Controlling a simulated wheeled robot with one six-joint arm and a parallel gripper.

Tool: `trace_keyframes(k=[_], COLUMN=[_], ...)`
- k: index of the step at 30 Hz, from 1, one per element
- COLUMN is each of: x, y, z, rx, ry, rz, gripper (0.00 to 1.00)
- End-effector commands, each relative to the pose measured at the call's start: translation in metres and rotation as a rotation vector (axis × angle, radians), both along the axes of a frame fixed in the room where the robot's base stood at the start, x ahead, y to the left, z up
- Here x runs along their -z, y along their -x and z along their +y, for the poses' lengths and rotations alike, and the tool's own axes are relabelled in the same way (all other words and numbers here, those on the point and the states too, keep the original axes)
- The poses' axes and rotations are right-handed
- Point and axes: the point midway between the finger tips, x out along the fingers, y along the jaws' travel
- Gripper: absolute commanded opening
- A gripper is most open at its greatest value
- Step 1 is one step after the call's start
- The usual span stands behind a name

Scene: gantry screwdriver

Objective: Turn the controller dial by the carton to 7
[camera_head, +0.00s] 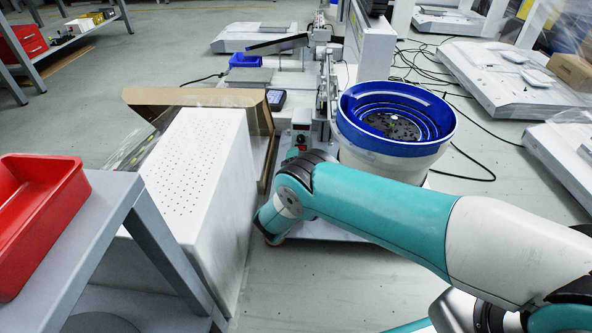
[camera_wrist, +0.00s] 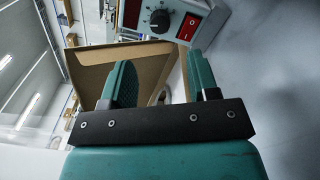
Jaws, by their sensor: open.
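The controller (camera_wrist: 168,38) is a grey box at the top of the wrist view. Its black round dial (camera_wrist: 160,20) sits on the front panel, with a red switch (camera_wrist: 187,27) to the right of it. The dial's scale is too small to read. In the head view the controller (camera_head: 300,140) stands behind my arm. The open cardboard carton (camera_head: 200,97) is to its left, and it also fills the middle left of the wrist view (camera_wrist: 90,76). My gripper (camera_wrist: 158,66) is open and empty, its fingers apart from the dial. In the head view my arm hides the fingers.
A white perforated box (camera_head: 195,165) stands in front of the carton. A blue-rimmed bowl feeder (camera_head: 397,118) is right of the controller. A grey shelf (camera_head: 85,225) with a red bin (camera_head: 40,205) is at near left. Cables lie on the floor at right.

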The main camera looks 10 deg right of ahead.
Motion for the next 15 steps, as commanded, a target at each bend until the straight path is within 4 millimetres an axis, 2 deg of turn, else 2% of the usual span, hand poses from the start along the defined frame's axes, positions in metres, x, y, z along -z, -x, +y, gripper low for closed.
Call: trace_keyframes(k=[1,3,7,15], x=[-0.006,-0.006,-0.008,-0.005], y=[0.014,0.032,0.056,0.079], z=[0.006,0.011,0.018,0.026], rx=[-0.006,-0.005,-0.004,-0.002], ry=[0.004,0.005,0.003,-0.001], rz=[0.006,0.005,0.003,0.000], gripper=[0.55,0.55,0.55,0.55])
